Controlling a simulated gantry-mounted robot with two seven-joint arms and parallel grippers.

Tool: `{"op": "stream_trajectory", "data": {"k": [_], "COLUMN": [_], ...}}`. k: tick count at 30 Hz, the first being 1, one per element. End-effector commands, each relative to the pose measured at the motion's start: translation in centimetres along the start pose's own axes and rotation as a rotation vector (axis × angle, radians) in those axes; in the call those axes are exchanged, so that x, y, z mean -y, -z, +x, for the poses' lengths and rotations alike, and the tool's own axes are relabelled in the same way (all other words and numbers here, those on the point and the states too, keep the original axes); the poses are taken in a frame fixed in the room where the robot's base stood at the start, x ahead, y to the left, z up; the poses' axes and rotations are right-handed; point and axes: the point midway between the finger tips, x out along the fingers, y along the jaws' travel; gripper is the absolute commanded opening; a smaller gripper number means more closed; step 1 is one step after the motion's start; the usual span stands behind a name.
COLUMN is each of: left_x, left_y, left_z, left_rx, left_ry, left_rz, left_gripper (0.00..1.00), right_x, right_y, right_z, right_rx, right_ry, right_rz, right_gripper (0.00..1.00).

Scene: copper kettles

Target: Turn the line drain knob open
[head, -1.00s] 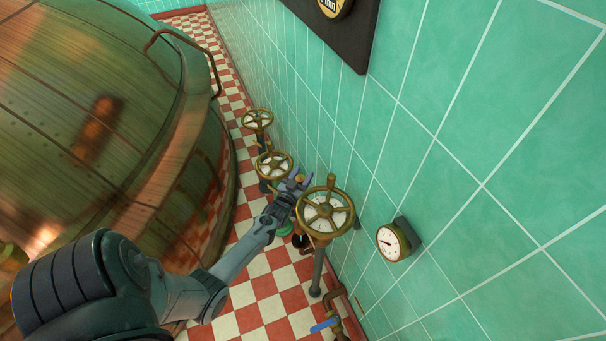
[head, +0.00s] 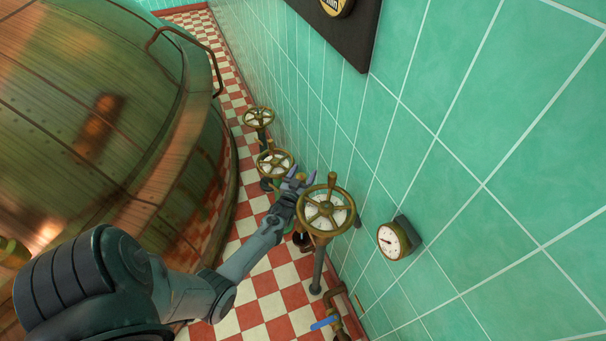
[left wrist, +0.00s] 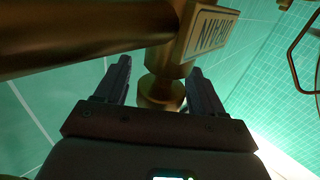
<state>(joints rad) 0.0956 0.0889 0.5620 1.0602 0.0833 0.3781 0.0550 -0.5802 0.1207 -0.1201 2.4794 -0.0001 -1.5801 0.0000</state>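A brass fitting with a plate reading DRAIN (left wrist: 207,34), upside down in the left wrist view, fills the top of that view. Below the plate is a round brass knob (left wrist: 160,92). My left gripper (left wrist: 160,85) is open, one finger on each side of the knob, with a visible gap at the left finger; contact on the right is unclear. In the head view the left gripper (head: 298,180) is between the middle and nearest handwheels, and the knob is hard to make out there. My right gripper is not in view.
The nearest brass handwheel (head: 326,209) stands just right of my left gripper, the middle one (head: 274,163) just behind. A gauge (head: 394,241) is on the tiled wall, and a blue-handled valve (head: 323,324) sits low. A large copper kettle (head: 90,130) is at left.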

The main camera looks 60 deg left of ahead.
Motion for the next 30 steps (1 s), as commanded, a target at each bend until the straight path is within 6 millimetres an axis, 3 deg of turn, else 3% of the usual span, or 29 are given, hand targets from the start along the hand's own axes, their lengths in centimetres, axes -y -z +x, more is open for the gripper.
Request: {"op": "stream_trajectory", "data": {"k": [11, 24, 30], "left_x": [0.0, 0.0, 0.0], "left_y": [0.1, 0.1, 0.0], "left_z": [-1.3, -8.4, -10.3], "left_rx": [0.000, 0.001, 0.000], "left_ry": [-0.001, 0.000, 0.000], "left_rz": [0.000, 0.000, 0.000], "left_gripper": [0.69, 0.69, 0.69], "right_x": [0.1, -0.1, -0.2], "right_y": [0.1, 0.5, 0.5], "right_z": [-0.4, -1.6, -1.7], "right_rx": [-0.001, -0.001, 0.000], "right_ry": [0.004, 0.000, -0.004], "right_rz": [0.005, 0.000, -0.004], "right_gripper": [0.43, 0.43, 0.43]}}
